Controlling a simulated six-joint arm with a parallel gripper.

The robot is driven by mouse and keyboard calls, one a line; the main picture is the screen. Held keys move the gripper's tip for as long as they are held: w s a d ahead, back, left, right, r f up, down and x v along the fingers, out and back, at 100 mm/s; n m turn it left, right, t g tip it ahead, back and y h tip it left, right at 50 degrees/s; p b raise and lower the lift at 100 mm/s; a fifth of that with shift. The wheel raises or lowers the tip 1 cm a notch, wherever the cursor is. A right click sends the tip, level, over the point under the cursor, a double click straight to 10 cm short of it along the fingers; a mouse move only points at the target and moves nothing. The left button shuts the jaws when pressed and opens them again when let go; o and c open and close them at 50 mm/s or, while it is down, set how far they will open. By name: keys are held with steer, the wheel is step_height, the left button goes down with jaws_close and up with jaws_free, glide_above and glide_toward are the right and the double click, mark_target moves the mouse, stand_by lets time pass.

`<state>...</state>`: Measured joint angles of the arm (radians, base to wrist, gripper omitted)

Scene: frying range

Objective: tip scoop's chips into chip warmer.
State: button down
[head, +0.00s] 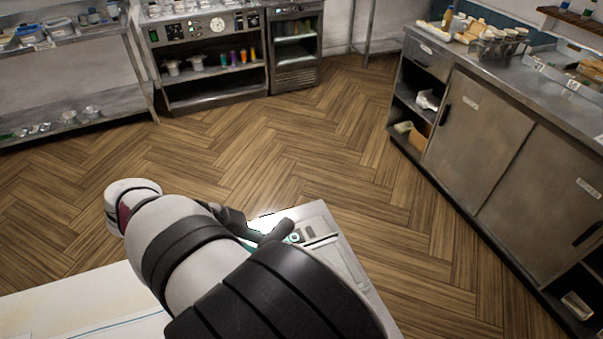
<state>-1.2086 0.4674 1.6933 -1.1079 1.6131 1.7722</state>
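My arm fills the lower middle of the head view and covers much of the surface below it. Dark parts beyond the arm seem to belong to my gripper (258,231), but its fingers are not clear. I cannot tell whether it is open or shut, or whether it holds anything. A small bright patch and a bit of green show beside these parts. I cannot make out the scoop, any chips or the chip warmer; they may be hidden behind my arm or out of view.
A grey metal unit (343,262) shows partly beyond my arm, next to a pale worktop (70,303). A steel counter with sliding doors (480,140) stands at the right. Shelving (75,85) and a cooking unit (215,90) stand at the back. The wooden floor (330,140) between is clear.

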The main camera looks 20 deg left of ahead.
steer(key=w+d+f+g+y, duration=0.1)
steer(key=f, duration=0.1)
steer(key=w+d+f+g+y, duration=0.3)
steer(key=w+d+f+y, duration=0.1)
steer(key=f, duration=0.1)
steer(key=shift+f+g, duration=0.1)
steer(key=shift+g, duration=0.3)
steer(key=shift+w+d+g+y, duration=0.25)
steer(key=shift+d+g+y, duration=0.05)
steer(key=shift+g+y, duration=0.35)
